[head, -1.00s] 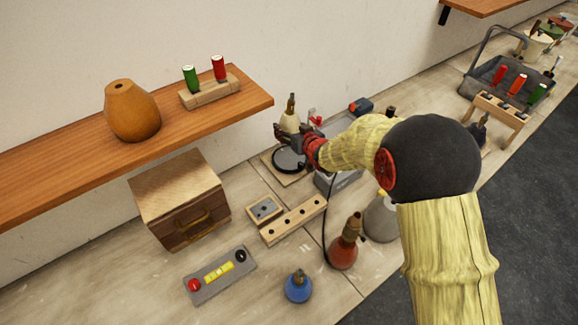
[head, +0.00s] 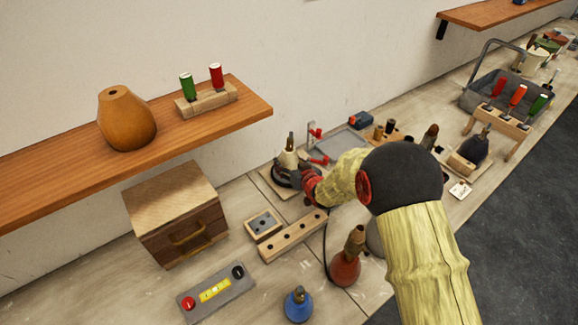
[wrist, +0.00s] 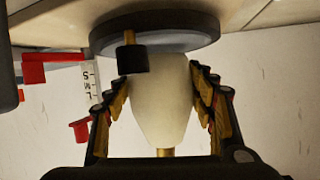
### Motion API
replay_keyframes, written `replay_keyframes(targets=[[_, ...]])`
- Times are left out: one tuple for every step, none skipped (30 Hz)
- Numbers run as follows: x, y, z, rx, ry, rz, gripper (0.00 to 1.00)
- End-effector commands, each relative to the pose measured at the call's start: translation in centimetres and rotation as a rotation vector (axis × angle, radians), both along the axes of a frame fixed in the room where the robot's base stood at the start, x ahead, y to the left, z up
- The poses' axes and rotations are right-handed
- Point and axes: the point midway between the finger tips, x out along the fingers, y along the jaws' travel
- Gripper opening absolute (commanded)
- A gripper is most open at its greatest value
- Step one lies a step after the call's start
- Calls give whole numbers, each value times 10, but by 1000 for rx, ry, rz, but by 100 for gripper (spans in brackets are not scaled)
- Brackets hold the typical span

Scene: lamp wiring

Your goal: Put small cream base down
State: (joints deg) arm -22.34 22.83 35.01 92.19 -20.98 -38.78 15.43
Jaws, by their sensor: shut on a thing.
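The small cream base (head: 288,158) is at the back of the bench, with a brass-brown stem pointing up. My gripper (head: 297,176) is shut on it from the front right. In the wrist view, which looks upside down, the fingers (wrist: 162,88) press both sides of the cream body (wrist: 160,112). A dark round disc (wrist: 180,28) lies at the base's lower end. Whether they touch cannot be told. The disc (head: 281,178) sits on a wooden board (head: 268,182). A black knob on a brass rod (wrist: 132,58) partly covers the base in the wrist view.
A grey tray (head: 345,143) and red-handled fixture (head: 314,134) stand right of the base. A drilled wooden strip (head: 293,236), red flask (head: 345,268) and blue flask (head: 298,304) lie nearer. A wooden chest (head: 176,212) is at left, under a shelf (head: 50,180).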

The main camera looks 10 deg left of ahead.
Motion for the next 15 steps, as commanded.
replay_keyframes(targets=[[1,1,-3,3,-4,0,5],[1,1,-4,3,-5,0,5],[2,1,-4,3,-5,0,5],[2,1,-4,4,-6,0,5],[2,1,-3,4,-6,0,5],[1,1,-3,4,-6,0,5],[2,1,-3,4,-6,0,5],[1,1,-3,3,-5,0,5],[1,1,-3,3,-5,0,5],[1,1,-4,3,-5,0,5],[1,1,-5,3,-5,0,5],[1,1,-6,3,-5,0,5],[0,0,-9,1,-1,0,56],[0,0,-9,1,-1,0,58],[0,0,-9,1,-1,0,60]])
